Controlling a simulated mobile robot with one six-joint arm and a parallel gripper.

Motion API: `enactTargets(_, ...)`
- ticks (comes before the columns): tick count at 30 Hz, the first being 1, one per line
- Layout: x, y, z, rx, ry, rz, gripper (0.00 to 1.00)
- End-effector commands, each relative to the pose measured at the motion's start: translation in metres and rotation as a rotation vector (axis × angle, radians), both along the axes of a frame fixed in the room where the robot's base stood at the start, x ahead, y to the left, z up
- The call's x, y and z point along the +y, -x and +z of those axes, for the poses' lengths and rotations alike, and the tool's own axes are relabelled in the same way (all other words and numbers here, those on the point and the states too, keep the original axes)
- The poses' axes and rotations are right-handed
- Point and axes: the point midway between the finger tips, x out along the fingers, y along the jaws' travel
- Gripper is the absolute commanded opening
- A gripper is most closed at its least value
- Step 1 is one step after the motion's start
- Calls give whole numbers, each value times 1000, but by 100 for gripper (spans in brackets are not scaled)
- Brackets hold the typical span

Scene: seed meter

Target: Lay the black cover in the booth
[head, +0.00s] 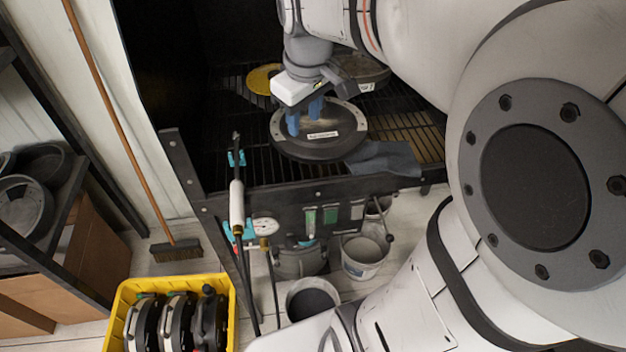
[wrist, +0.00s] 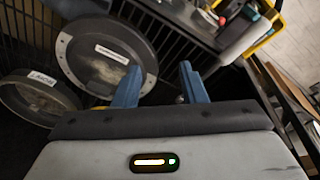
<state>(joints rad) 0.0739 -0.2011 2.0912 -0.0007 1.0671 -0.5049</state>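A round black cover (head: 318,150) with a grey inner face and a white label lies on the slatted grate (head: 420,130) inside the dark booth. It also shows in the wrist view (wrist: 85,65), at upper left. My gripper (head: 306,122) points down over the cover's left part, with its blue fingers apart. In the wrist view (wrist: 160,85), the left finger overlaps the cover's edge and the gap holds nothing gripped. Whether the fingertips touch the cover is unclear.
A second round labelled piece (head: 366,72) and a yellow disc (head: 262,79) lie behind. A grey-blue cloth (head: 385,158) lies at the booth's front edge. A yellow crate (head: 118,318) of round parts, buckets (head: 362,262) and a broom (head: 176,250) stand outside.

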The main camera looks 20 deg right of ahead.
Motion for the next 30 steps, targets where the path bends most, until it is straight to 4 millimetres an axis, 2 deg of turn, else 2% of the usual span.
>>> enactTargets(1,6,22,-7,-16,-12,-59,38)
enactTargets(3,13,48,-18,-36,-35,-151,38)
enactTargets(6,19,78,-35,-60,-64,-264,38)
enactTargets(10,24,104,-52,-77,-93,-366,38)
enactTargets(15,25,116,-61,-86,-109,-421,38)
enactTargets(30,25,116,-61,-85,-109,-423,38)
